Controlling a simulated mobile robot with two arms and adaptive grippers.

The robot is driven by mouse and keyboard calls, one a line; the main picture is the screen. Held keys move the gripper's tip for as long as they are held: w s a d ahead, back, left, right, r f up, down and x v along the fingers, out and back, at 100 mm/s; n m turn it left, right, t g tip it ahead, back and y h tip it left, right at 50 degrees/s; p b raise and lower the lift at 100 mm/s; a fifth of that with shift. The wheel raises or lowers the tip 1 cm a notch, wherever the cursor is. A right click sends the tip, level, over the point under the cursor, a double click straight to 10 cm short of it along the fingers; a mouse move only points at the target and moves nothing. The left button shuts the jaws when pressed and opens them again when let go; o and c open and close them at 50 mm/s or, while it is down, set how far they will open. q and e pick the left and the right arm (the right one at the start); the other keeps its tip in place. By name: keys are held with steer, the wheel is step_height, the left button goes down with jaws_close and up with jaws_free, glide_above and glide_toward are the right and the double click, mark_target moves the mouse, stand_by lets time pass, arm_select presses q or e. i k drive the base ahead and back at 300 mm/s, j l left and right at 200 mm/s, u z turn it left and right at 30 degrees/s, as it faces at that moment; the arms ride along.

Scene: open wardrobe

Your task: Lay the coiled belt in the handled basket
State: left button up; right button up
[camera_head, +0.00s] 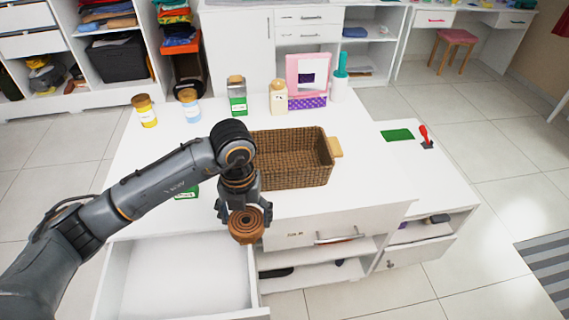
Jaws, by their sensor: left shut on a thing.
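The coiled belt (246,225) is brown and wound in a flat spiral. My left gripper (244,208) is shut on it and holds it near the front edge of the white table, in front of the basket. The handled basket (293,157) is brown wicker, stands on the table and looks empty. Its light wooden handle (336,147) shows on the right side; its left side is hidden behind my left arm. My right gripper is not in view.
Bottles and jars (237,96) and a pink-framed item (308,72) stand along the table's back. A green card (397,135) and a red-handled item (425,137) lie at the right. An empty drawer (180,275) stands open at front left. The tabletop right of the basket is mostly clear.

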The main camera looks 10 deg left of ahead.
mark_target(284, 160)
steer(key=i, duration=0.95)
